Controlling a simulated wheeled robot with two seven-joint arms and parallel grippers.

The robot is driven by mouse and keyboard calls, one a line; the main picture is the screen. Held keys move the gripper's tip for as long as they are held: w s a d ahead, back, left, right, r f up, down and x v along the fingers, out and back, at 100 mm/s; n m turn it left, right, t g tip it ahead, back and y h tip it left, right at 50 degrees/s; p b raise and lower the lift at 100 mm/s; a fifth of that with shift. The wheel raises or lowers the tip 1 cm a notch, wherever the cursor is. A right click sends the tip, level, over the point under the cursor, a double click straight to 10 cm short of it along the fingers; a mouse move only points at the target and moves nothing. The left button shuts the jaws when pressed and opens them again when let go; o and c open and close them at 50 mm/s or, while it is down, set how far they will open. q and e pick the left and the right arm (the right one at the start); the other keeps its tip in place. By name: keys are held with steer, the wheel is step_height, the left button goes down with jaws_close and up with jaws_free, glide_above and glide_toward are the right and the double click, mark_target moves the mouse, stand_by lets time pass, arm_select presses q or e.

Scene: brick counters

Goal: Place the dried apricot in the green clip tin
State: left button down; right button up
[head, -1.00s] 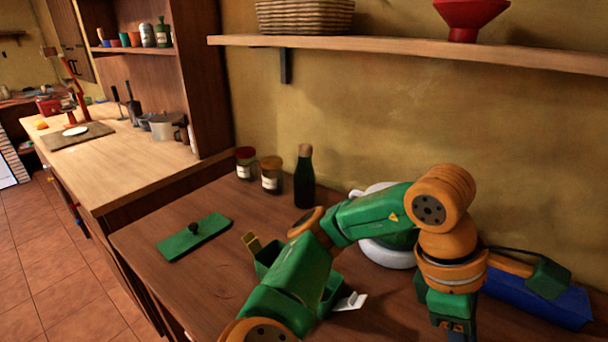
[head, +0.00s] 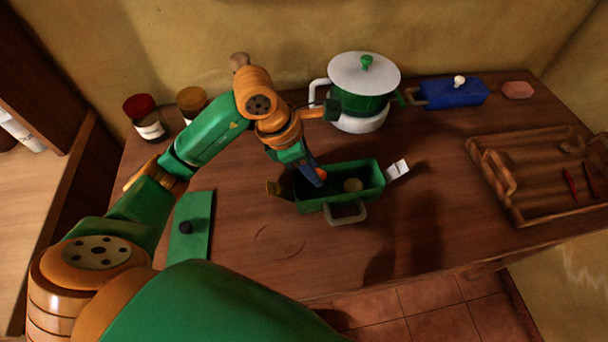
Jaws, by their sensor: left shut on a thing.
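The green clip tin (head: 357,199) stands open on the brown counter, with a yellowish clip flap at its left end and a pale one at its right end. My left gripper (head: 316,174) points down into the left part of the tin. It is shut on the dried apricot (head: 321,175), a small orange piece at its fingertips; the fingers hide part of it. I cannot tell whether the apricot touches the tin's floor. My right gripper is not in view.
A green lid (head: 190,240) with a black knob lies left of the tin. A white-lidded pot (head: 362,98) and a blue box (head: 455,93) stand behind. A wooden tray (head: 530,205) is at the right. Two jars stand at the back left.

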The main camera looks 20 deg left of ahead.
mark_target(320, 195)
arm_select(q)
steer(key=f, duration=0.7)
steer(key=shift+w+d+p, duration=0.2)
steer(key=shift+d+p, duration=0.1)
steer(key=shift+d, duration=0.05)
steer(key=shift+a+f, duration=0.1)
steer(key=shift+f, duration=0.3)
steer(key=c, duration=0.8)
jaws_free()
steer(key=v, duration=1.1)
steer(key=shift+w+r, duration=0.1)
steer(key=shift+r, duration=0.1)
steer(key=shift+a+r, duration=0.1)
steer(key=shift+r, duration=0.35)
